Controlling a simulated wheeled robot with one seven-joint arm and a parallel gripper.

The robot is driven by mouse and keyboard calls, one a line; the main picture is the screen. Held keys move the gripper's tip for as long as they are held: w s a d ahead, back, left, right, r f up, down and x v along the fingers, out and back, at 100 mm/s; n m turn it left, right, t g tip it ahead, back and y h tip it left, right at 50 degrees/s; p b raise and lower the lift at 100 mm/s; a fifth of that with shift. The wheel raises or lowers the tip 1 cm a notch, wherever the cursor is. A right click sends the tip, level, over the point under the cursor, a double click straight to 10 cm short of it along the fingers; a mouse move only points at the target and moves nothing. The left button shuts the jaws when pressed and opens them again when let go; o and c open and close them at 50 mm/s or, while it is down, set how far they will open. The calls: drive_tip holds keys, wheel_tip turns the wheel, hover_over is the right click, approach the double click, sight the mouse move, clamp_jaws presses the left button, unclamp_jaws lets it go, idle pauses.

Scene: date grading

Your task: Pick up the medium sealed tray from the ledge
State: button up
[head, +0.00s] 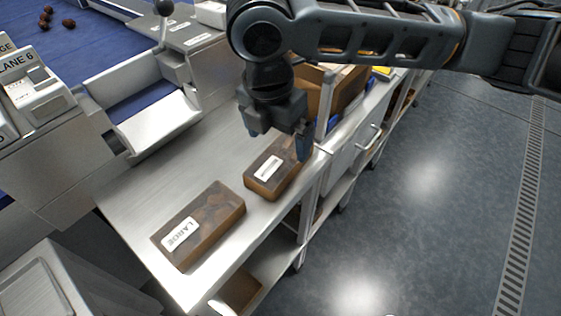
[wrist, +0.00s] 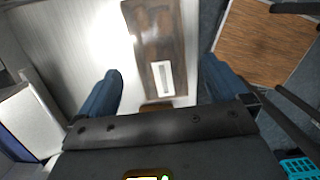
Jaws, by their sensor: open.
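Two brown sealed trays lie on the steel ledge (head: 135,200) in the head view. The nearer tray (head: 210,215) has a white label reading LARGE. The farther, smaller tray (head: 262,185) has a white label too small to read; its size fits the medium one. My gripper (head: 278,137) is open above the far end of this smaller tray and partly covers it. In the wrist view, a brown tray (wrist: 150,35) with a white label lies ahead of and between the spread fingers of my gripper (wrist: 162,68). Nothing is held.
A cardboard box (head: 345,92) stands behind my gripper at the far end of the ledge. A lane chute (head: 155,120) borders the ledge on the left. A lower shelf (head: 262,262) runs under the ledge. Open grey floor (head: 430,220) lies to the right.

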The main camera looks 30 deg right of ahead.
sight(280, 156)
drive_tip(key=f, duration=0.6)
drive_tip(key=shift+w+d+f+p, duration=0.2)
drive_tip(key=shift+d+f+p, duration=0.1)
drive_tip(key=shift+d+f, duration=0.1)
drive_tip(key=shift+r, duration=0.1)
drive_tip(key=c, duration=1)
